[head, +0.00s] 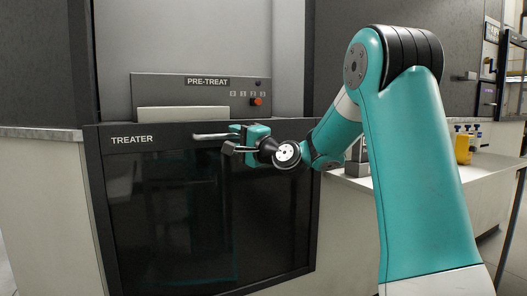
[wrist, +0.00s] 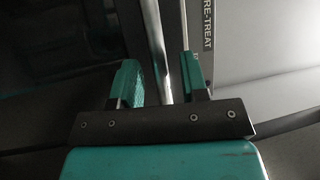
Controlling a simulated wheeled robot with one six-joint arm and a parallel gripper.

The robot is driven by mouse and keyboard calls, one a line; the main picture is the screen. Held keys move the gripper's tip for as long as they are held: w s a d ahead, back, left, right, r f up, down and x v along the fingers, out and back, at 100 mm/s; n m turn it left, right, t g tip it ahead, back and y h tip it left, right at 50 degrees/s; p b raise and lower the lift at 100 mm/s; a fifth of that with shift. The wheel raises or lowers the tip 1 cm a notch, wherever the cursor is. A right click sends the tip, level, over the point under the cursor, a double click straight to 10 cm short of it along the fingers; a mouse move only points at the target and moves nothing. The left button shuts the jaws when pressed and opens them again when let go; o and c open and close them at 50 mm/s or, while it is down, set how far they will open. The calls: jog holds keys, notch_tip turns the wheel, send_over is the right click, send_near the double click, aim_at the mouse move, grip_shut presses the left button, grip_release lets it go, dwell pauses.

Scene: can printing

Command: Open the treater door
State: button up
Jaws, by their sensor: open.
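The treater door (head: 160,220) is a dark glass front labelled TREATER in the head view, and it looks closed. Its pale metal bar handle (head: 208,136) runs along the top edge; the right part is hidden behind my gripper (head: 232,141). In the wrist view my gripper (wrist: 161,75) is open, with a teal finger on each side. The handle (wrist: 155,35) runs between the two fingers there, with gaps visible beside it. I cannot tell how deep the bar sits between them.
A PRE-TREAT panel (head: 200,90) with small buttons and an orange-red knob stands above the door. A counter (head: 40,134) adjoins at left. Yellow and other bottles (head: 463,148) stand on the right counter (head: 430,190).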

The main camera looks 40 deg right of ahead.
jog(key=b+v, duration=0.3)
jog(key=v, duration=1.2)
jog(key=shift+b, duration=0.35)
jog(key=shift+s+f, duration=0.1)
jog(key=s+a+f+n+g+y, duration=0.1)
jog(key=a+f+n+g+y, duration=0.4)
jog(key=a, duration=0.6)
jog(key=s+a+f+n+g+y, duration=0.2)
jog(key=a+f+n+g, duration=0.5)
jog(key=a, duration=0.5)
jog(key=s+a+f+n+g+h, duration=0.35)
jog(key=s+n, duration=0.25)
jog(key=s, duration=0.2)
jog(key=s+a+f+n+g+h, duration=0.25)
jog(key=s+n+g, duration=0.2)
jog(key=s, duration=0.35)
notch_tip(320, 180, up, 29)
jog(key=p, duration=2.9)
jog(key=shift+y+p, duration=0.3)
jog(key=shift+y, duration=0.1)
